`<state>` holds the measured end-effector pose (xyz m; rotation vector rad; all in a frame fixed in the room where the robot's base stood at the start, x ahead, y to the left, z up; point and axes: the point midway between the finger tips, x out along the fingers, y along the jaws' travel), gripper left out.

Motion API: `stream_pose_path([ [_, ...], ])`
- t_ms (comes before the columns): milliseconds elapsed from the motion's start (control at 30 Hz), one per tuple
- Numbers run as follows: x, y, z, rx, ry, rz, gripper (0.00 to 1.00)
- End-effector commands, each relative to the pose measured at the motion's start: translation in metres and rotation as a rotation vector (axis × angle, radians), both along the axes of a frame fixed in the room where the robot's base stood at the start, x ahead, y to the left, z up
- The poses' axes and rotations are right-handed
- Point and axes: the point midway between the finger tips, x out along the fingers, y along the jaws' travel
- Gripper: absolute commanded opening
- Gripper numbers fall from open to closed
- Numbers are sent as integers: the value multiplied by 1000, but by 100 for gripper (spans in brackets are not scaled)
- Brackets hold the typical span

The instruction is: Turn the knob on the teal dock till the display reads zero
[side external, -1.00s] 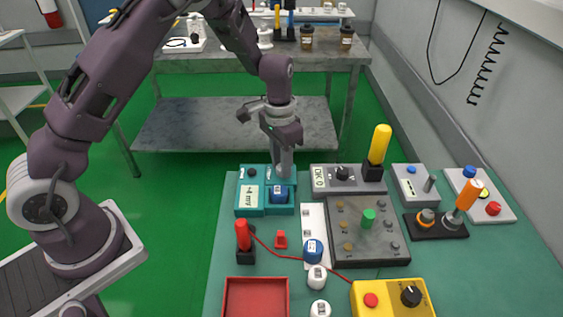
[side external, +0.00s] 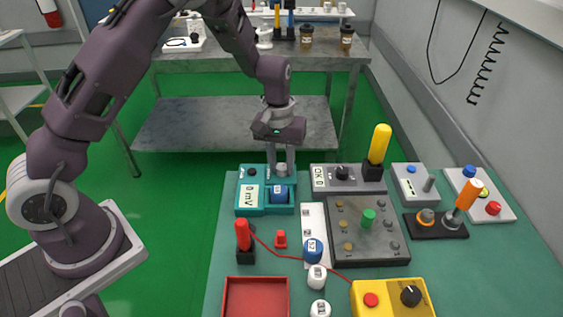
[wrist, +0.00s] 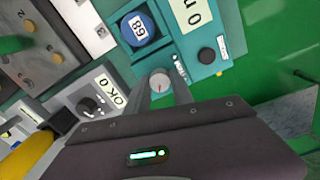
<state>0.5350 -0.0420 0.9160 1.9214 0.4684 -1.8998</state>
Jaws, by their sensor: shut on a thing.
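The teal dock (side external: 243,211) stands at the far left corner of the table. Its display (side external: 250,197) reads 0 mV in the side view; in the wrist view the display (wrist: 193,10) is cut off by the top edge, with a 0 showing. A round blue-topped piece (side external: 279,193) sits in the dock's recess. The pale grey knob (wrist: 161,82) with a red pointer mark is at the dock's back right. My gripper (side external: 281,168) points down over that corner, its fingers shut on the knob.
A grey box reading OK 0 (side external: 320,178) with a black knob stands just right of the dock. A tall yellow handle (side external: 379,145) rises beyond it. A dark board with a green knob (side external: 368,217) and a red handle (side external: 242,235) stand nearer the front.

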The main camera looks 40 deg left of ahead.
Motion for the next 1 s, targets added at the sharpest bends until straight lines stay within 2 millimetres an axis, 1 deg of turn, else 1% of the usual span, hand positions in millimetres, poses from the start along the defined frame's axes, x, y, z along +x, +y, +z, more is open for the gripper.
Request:
stream_pose_path([
  [300, 1, 0, 1, 0, -3, 71, 0],
  [733, 1, 0, 1, 0, -3, 77, 0],
  [767, 1, 0, 1, 0, -3, 77, 34],
  [800, 1, 0, 1, 0, -3, 77, 42],
  [833, 1, 0, 1, 0, -3, 77, 48],
  [867, 1, 0, 1, 0, -3, 77, 50],
  [1000, 0, 0, 1, 0, -2, 77, 50],
])
